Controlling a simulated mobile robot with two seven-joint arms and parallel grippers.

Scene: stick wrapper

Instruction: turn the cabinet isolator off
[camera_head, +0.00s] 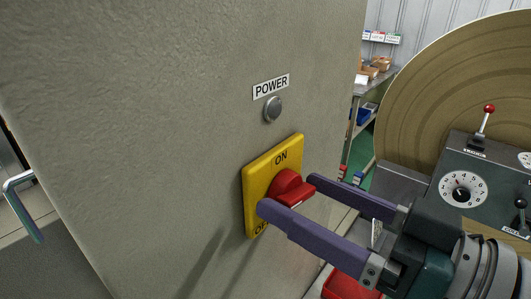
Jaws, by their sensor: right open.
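The cabinet (160,130) fills the left and middle of the view. Its isolator is a yellow plate (252,187) with a red rotary handle (287,187). "ON" shows at the plate's top, and a partly hidden label at its bottom begins with "O". The red handle points out to the right, toward my right gripper. My right gripper (287,193) has its two purple fingers apart, one on each side of the handle. I cannot tell whether either finger touches it. My left gripper is not in view.
A grey round button (273,109) sits under a "POWER" label (271,87) above the isolator. A large tan disc (450,80) and a grey control box (470,180) with a dial and levers stand at right. Shelves with boxes (375,68) are behind. A metal handle (20,200) is at far left.

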